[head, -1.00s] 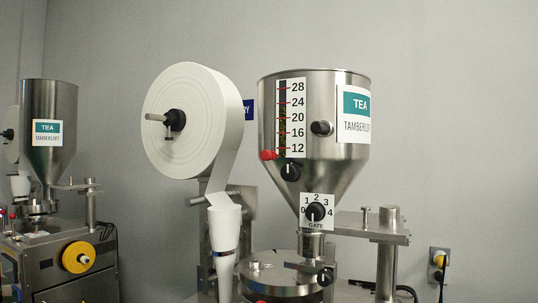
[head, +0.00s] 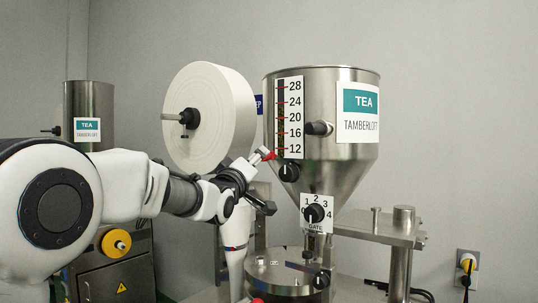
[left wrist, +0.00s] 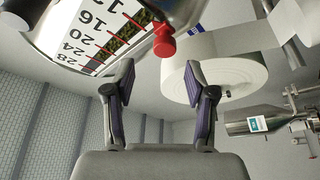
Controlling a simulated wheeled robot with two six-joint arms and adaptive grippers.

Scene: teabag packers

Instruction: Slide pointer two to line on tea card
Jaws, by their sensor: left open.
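A steel hopper (head: 342,165) with a TEA TAMBERLOFT label (head: 358,112) carries a vertical scale (head: 290,125) marked 12 to 28. A red pointer (head: 267,155) sits at the scale's lower left, just below the 12 mark. In the left wrist view the red pointer (left wrist: 164,40) is beyond and between my fingertips, apart from them. The scale (left wrist: 95,35) appears upside down there. My left gripper (head: 264,182) is open and empty, just below the pointer in the head view; the left wrist view also shows its spread fingers (left wrist: 160,85). My right gripper is out of view.
A white paper roll (head: 205,115) stands left of the hopper, behind my left arm. A second hopper (head: 88,105) stands at far left, partly hidden by my arm.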

